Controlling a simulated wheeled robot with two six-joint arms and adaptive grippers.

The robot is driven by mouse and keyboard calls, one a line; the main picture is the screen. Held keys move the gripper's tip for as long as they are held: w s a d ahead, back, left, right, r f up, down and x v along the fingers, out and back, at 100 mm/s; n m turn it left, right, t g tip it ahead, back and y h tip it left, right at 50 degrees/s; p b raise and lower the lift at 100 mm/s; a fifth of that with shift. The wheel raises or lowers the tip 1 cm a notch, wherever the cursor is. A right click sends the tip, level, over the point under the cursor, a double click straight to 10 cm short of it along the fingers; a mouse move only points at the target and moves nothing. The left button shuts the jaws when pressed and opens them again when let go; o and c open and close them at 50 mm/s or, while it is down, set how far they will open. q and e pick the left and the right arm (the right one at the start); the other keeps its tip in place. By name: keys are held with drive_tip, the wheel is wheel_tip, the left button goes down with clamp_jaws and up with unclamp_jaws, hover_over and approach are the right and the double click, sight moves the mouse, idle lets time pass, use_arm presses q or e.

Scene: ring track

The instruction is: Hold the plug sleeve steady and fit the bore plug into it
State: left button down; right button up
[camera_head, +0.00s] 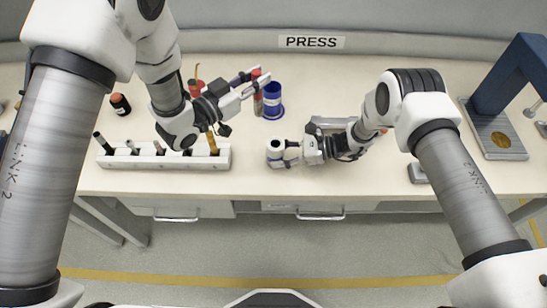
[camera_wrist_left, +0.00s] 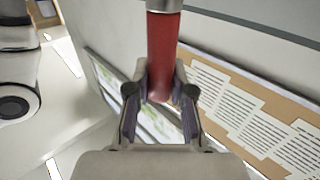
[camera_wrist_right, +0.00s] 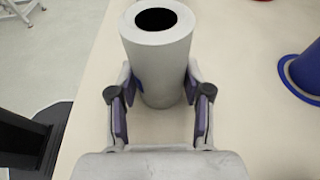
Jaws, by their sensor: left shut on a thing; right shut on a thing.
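The bore plug (camera_head: 258,103), red with a grey metal end, is between the fingers of my left gripper (camera_head: 252,85), which is shut on it above the table. In the left wrist view its red part (camera_wrist_left: 163,55) is between the fingers and its grey end runs out of the top edge. The plug sleeve (camera_head: 275,160) is a pale grey upright cylinder with a dark open bore, standing on the table near the front edge. My right gripper (camera_head: 288,152) is shut on the sleeve from the right. The right wrist view shows the sleeve (camera_wrist_right: 160,60) upright. The plug is apart from the sleeve.
A blue flanged cylinder (camera_head: 272,98) stands behind the sleeve. A white rack (camera_head: 165,161) with several rods is at the front left. A dark red-topped piece (camera_head: 120,104) stands at the left. The blue press (camera_head: 513,75) is at the far right.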

use_arm(q)
drive_tip(key=s+d+r+m+g+h, duration=0.3)
drive_tip(key=s+d+m+g, duration=0.1)
drive_tip(key=g, duration=0.1)
wheel_tip(320, 180, down, 10)
drive_tip(key=shift+d+h, duration=0.2)
drive_tip(key=shift+h, duration=0.1)
drive_tip(key=shift+f, duration=0.15)
drive_tip(key=c, duration=1)
unclamp_jaws()
drive_tip(key=shift+f, duration=0.1)
